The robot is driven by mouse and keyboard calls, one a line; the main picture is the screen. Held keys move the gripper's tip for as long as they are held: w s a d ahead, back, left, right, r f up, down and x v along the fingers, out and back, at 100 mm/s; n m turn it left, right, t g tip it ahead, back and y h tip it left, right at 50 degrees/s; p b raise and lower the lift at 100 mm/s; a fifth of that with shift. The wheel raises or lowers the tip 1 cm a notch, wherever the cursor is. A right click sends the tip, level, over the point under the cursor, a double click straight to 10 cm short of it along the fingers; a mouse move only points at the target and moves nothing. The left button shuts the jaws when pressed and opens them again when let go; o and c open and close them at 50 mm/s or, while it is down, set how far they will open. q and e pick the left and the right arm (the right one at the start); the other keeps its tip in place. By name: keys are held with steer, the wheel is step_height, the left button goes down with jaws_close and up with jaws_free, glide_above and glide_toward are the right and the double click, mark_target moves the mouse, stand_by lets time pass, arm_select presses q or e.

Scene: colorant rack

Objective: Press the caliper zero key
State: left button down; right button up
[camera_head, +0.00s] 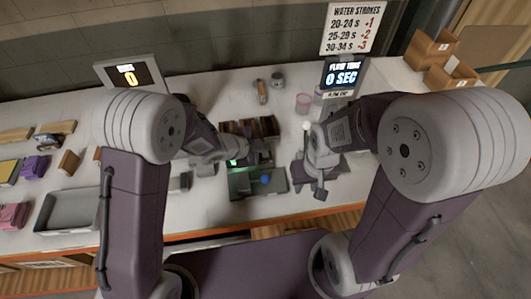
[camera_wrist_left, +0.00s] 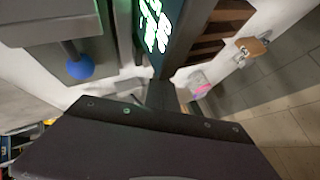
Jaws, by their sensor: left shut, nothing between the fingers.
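A dark device with a lit green display (camera_head: 232,163) stands at the middle of the table; its display is large in the left wrist view (camera_wrist_left: 153,25). It seems to be the caliper, but I cannot make out its zero key. A blue round knob (camera_head: 266,180) sits on the grey-green base in front; it also shows in the left wrist view (camera_wrist_left: 80,67). My left gripper (camera_head: 264,157) is shut and empty, close beside the display device; contact cannot be told. My right gripper (camera_head: 320,191) is to the right of the base, its fingers too small to read.
Brown blocks (camera_head: 262,127) stand in a rack behind the device. A grey tray (camera_head: 68,228) is at the left front. A screen showing 0 SEC (camera_head: 343,75) and a pink cup (camera_head: 302,102) stand at the back right.

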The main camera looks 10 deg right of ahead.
arm_select(q)
steer(key=shift+f, duration=0.15)
arm_select(e)
steer(key=shift+f, duration=0.1)
stand_by(0.4)
arm_select(q)
steer(key=shift+f+b, duration=0.25)
steer(key=shift+b, duration=0.1)
arm_select(e)
steer(key=shift+f, duration=0.25)
arm_select(q)
steer(key=shift+f, duration=0.15)
arm_select(e)
steer(key=shift+f, duration=0.1)
